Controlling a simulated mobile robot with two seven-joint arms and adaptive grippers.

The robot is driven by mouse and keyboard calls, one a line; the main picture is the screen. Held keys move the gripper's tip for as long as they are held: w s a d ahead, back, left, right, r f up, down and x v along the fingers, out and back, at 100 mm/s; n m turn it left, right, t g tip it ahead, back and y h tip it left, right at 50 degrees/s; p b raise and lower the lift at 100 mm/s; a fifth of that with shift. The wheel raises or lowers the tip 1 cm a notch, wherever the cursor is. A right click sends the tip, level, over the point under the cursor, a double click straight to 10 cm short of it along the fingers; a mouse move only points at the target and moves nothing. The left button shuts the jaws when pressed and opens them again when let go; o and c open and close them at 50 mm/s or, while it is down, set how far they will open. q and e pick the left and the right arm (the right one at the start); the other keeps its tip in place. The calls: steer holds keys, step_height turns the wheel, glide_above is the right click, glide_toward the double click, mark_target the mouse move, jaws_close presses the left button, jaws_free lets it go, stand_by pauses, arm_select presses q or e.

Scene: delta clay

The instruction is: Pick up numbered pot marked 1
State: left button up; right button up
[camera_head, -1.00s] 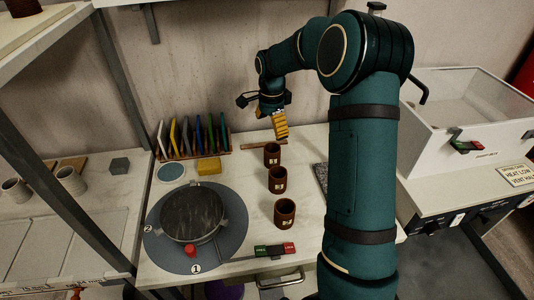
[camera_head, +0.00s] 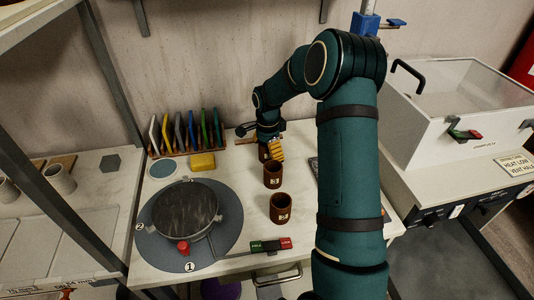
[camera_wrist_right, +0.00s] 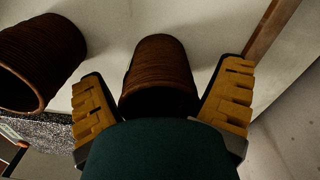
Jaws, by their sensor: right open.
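Three brown ribbed pots stand in a row on the white table. The farthest pot (camera_head: 263,153) is mostly hidden behind my right gripper (camera_head: 276,149), and its number cannot be read now. The middle pot (camera_head: 273,174) shows a 3, and the nearest pot (camera_head: 281,208) seems to show a 2. In the right wrist view, a brown pot (camera_wrist_right: 158,75) lies between the two yellow fingers of the open right gripper (camera_wrist_right: 162,85), with a gap visible at its upper sides. A second pot (camera_wrist_right: 40,60) is at the left there. My left gripper is out of view.
A round turntable (camera_head: 230,222) with a dark disc (camera_head: 185,208) is left of the pots. A rack of coloured tiles (camera_head: 186,135) and a yellow block (camera_head: 203,161) stand behind it. A green and red switch (camera_head: 271,245) is at the front. A white cabinet (camera_head: 455,100) is right.

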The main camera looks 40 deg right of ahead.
steer(key=c, duration=1.3)
steer(key=shift+r, duration=0.2)
